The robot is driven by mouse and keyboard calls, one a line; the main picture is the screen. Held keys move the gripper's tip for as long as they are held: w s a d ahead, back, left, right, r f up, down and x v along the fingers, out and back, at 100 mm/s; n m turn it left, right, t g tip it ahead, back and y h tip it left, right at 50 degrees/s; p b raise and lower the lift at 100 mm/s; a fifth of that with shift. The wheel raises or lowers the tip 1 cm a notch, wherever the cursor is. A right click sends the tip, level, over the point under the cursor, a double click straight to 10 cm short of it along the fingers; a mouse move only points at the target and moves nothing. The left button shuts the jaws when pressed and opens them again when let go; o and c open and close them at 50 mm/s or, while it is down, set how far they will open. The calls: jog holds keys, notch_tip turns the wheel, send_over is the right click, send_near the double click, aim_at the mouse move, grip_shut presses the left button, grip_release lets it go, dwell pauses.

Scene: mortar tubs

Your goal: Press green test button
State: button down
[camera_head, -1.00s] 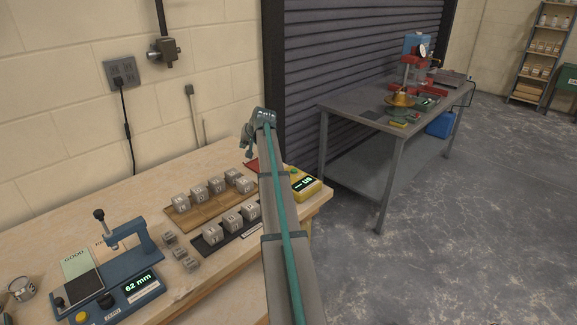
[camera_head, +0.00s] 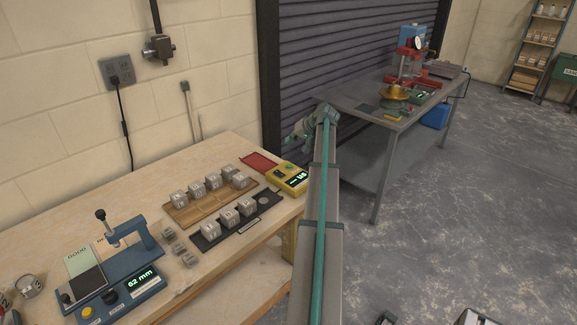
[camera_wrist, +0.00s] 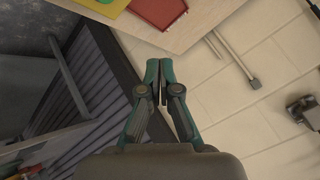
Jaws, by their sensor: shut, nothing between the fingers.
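The yellow test device (camera_head: 294,183) with a lit display sits at the right end of the wooden bench. Its green button (camera_head: 280,170) is on the top, toward its left end. In the wrist view the green button (camera_wrist: 89,13) shows at the top left, cut by the frame edge, with part of the yellow device (camera_wrist: 114,7) beside it. My gripper (camera_head: 289,138) is shut and empty, above and behind the device and apart from it. Its fingertips (camera_wrist: 159,68) are together in the wrist view, pointing toward the bench edge and wall.
A red tray (camera_head: 259,161) lies behind the device. Several metal cubes sit on the wooden board (camera_head: 208,205) and a dark tray (camera_head: 207,241). A blue gauge (camera_head: 125,278) stands at the left. A grey metal table (camera_head: 350,108) with equipment is at the right.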

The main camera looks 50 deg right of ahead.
aim_at(290, 165)
jog(key=shift+f+b, duration=1.7)
jog(key=shift+f, duration=2.75)
jog(key=shift+f, duration=0.15)
jog(key=shift+f+b, duration=0.25)
jog(key=shift+b, duration=0.1)
jog(key=shift+f+b, duration=0.35)
jog(key=shift+f, duration=0.15)
jog(key=shift+r, duration=0.2)
jog(key=shift+r+p, duration=0.3)
jog(key=shift+r, duration=0.45)
jog(key=shift+r, duration=0.1)
jog(key=shift+r+p, duration=0.9)
jog(key=shift+r, duration=1.5)
